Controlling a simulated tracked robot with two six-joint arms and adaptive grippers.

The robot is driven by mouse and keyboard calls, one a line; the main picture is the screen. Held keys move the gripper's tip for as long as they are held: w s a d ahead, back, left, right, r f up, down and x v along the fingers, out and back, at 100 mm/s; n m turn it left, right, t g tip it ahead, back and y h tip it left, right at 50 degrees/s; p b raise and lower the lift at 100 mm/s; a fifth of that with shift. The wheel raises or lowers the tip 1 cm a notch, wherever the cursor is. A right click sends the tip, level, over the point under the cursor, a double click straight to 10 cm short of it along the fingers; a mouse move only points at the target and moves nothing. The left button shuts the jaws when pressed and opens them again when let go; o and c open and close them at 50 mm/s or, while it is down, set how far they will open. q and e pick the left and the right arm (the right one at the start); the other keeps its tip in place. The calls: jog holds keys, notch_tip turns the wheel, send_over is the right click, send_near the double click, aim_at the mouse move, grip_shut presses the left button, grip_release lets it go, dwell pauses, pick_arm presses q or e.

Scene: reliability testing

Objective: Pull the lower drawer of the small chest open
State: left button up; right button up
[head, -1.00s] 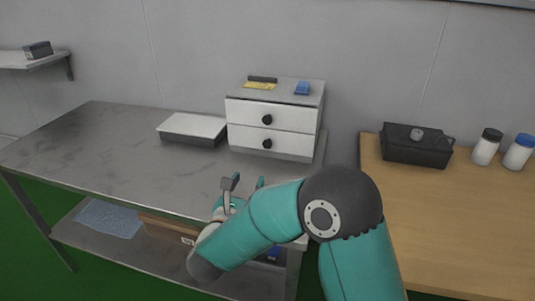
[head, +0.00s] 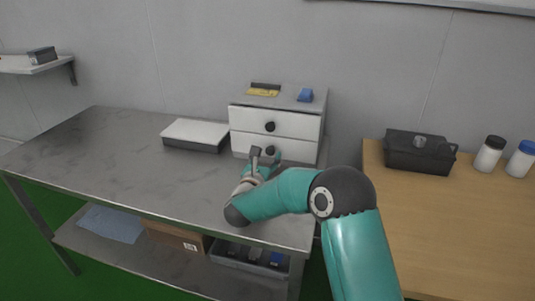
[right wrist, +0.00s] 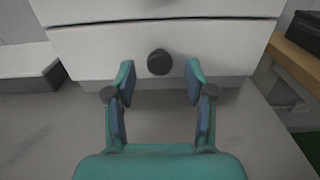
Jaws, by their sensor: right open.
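The small chest (head: 313,112) stands at the back of the grey metal table, with two white drawers and a dark round knob on each. Both drawers look shut. The lower drawer (head: 303,151) has its knob (head: 270,150) partly behind my right gripper (head: 265,156) in the head view. In the right wrist view the lower knob (right wrist: 160,62) sits between and just beyond the two open fingers (right wrist: 158,82), which point at the lower drawer front (right wrist: 110,68). The fingers hold nothing. My left gripper is not in view.
A white-topped flat box (head: 195,134) lies left of the chest. A yellow item (head: 263,92) and a blue item (head: 305,95) lie on the chest. A wooden table (head: 455,215) at right bears a black box (head: 419,150) and two bottles. The grey table's left part is clear.

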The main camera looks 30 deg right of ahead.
jog(key=shift+x, duration=0.85)
jog(key=shift+c, duration=0.3)
grip_shut()
jog(key=shift+a, duration=0.1)
